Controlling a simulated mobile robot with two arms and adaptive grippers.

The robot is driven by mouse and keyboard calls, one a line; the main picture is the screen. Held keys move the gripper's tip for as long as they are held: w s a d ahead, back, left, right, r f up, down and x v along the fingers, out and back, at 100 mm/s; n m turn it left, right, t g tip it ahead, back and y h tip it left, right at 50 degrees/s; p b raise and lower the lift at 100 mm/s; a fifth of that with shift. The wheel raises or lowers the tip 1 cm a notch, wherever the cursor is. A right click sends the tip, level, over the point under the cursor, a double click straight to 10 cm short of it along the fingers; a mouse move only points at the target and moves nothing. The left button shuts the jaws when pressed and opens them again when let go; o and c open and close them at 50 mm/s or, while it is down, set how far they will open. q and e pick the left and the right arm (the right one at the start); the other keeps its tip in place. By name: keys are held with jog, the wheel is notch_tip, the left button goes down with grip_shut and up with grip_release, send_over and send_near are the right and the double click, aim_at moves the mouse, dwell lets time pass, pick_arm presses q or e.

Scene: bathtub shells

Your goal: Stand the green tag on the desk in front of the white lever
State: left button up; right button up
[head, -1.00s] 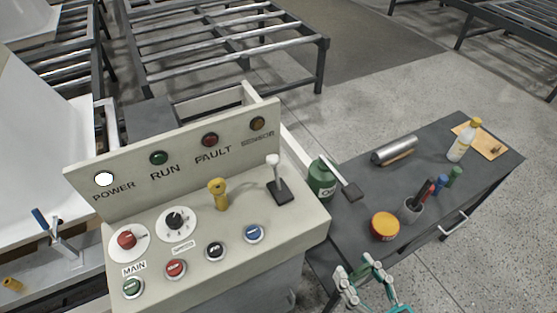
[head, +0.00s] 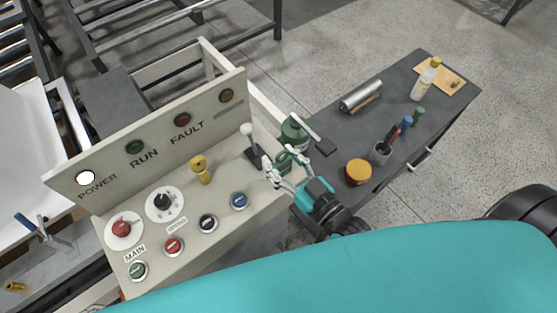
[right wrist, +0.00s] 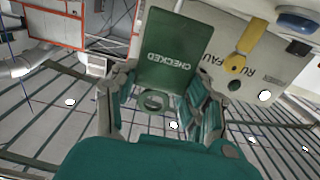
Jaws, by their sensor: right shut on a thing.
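The green tag (right wrist: 165,55), marked CHECKED and with a ring-shaped hole at one end, is between the fingers of my right gripper (right wrist: 158,92) in the right wrist view. In the head view my right gripper (head: 284,166) is at the right end of the control desk (head: 221,226), just right of and in front of the white lever (head: 247,131). The tag is small there and partly covered by the fingers, so I cannot tell whether it touches the desk. My left gripper is not in view.
On the desk are a yellow lever (head: 202,170), a blue button (head: 239,201) and other buttons.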

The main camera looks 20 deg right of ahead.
aim_at(284, 172)
jog(key=shift+w+a, duration=0.1)
jog(key=shift+w, duration=0.25)
jog(key=f, duration=0.2)
jog(key=f+p, duration=0.1)
jog(key=shift+w+a, duration=0.15)
jog(key=shift+w, duration=0.1)
jog(key=shift+f, duration=0.3)
jog(key=shift+s, duration=0.1)
